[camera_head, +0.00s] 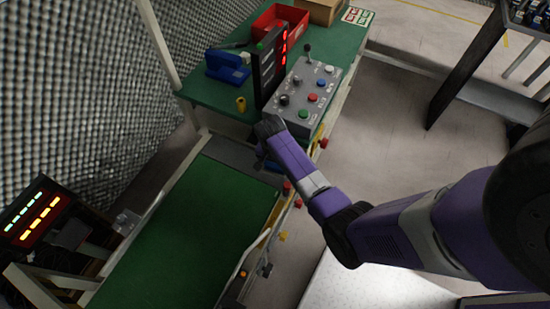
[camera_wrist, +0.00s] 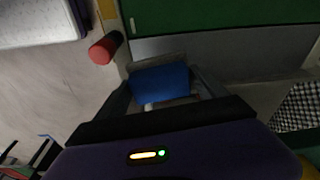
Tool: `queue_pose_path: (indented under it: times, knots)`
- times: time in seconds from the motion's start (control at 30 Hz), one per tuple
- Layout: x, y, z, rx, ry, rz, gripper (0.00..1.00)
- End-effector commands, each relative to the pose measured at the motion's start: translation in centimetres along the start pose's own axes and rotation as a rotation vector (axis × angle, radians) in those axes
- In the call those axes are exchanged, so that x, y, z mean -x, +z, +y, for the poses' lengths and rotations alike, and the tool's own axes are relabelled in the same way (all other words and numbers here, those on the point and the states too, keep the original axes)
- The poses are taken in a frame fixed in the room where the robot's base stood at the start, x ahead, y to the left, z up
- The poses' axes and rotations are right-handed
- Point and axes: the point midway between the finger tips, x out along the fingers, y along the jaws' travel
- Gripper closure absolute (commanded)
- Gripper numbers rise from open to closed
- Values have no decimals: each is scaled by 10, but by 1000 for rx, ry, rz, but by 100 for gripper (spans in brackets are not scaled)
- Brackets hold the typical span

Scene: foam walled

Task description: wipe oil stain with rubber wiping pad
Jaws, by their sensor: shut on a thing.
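In the wrist view my gripper (camera_wrist: 162,80) is shut on a blue block-like piece, which looks like the rubber wiping pad (camera_wrist: 163,88). The pad lies between the two fingers, with a pale part below it. No oil stain can be made out in either view.
The near green table (camera_head: 185,235) is bare. The far green table (camera_head: 215,97) carries a grey button box (camera_head: 305,95), a red bin (camera_head: 278,25), a blue tool (camera_head: 226,66) and a dark display. A lit panel (camera_head: 40,215) stands at left. A red button (camera_wrist: 104,48) is beside my gripper.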

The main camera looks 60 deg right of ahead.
Motion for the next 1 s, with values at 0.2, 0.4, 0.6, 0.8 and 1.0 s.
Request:
queue_pose_path:
  times: [0.2,0.4,0.6,0.8,1.0]
  knots:
    - [22,-8,0,1,0,0,57]
    - [25,-10,0,2,0,0,57]
    - [24,-10,0,2,0,0,57]
    - [24,-10,0,2,-1,0,57]
    - [35,-1,-12,78,-12,-1,57]
